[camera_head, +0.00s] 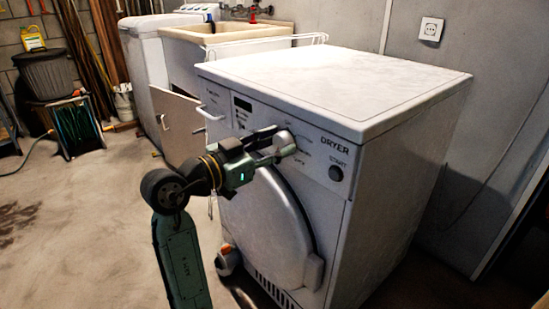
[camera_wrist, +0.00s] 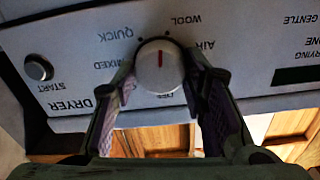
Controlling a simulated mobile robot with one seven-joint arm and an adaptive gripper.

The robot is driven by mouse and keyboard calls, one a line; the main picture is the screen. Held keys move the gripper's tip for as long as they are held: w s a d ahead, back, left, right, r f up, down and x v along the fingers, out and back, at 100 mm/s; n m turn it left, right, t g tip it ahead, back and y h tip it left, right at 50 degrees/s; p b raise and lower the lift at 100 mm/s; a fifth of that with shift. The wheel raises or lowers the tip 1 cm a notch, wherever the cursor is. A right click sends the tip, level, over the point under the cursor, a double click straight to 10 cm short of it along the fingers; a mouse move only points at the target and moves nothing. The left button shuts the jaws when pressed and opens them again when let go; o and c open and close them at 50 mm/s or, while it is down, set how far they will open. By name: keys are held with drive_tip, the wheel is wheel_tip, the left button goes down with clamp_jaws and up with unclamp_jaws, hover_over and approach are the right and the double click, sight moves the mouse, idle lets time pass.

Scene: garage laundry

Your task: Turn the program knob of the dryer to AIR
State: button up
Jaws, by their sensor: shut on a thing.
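The white dryer (camera_head: 290,185) stands in the middle of the head view. Its round white program knob (camera_wrist: 158,72) is on the upper front panel. My gripper (camera_head: 276,146) is at the knob, with one finger on either side of it, shut on it. In the wrist view the panel appears upside down. The knob's short red mark points to the picture's top, between the QUICK and WOOL labels. The AIR label (camera_wrist: 205,44) is to the right of the knob, MIXED to the left, and OFF below, partly hidden by the knob.
The START button (camera_wrist: 38,68) lies beside the DRYER lettering, clear of my fingers. The round dryer door (camera_head: 265,225) is below my gripper. A sink (camera_head: 215,42) and a white top-loading machine (camera_head: 145,55) stand behind.

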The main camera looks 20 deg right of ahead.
drive_tip(key=m+b, duration=0.6)
drive_tip(key=shift+f, duration=0.25)
drive_tip(key=m+b, duration=0.4)
drive_tip(key=m, duration=0.2)
drive_tip(key=shift+s+r, duration=0.1)
drive_tip(key=shift+r, duration=0.05)
drive_tip(key=shift+m, duration=0.3)
drive_tip(key=o, duration=1.2)
drive_tip(key=shift+d, duration=0.1)
drive_tip(key=shift+c, duration=0.2)
drive_tip(key=v, duration=1.2)
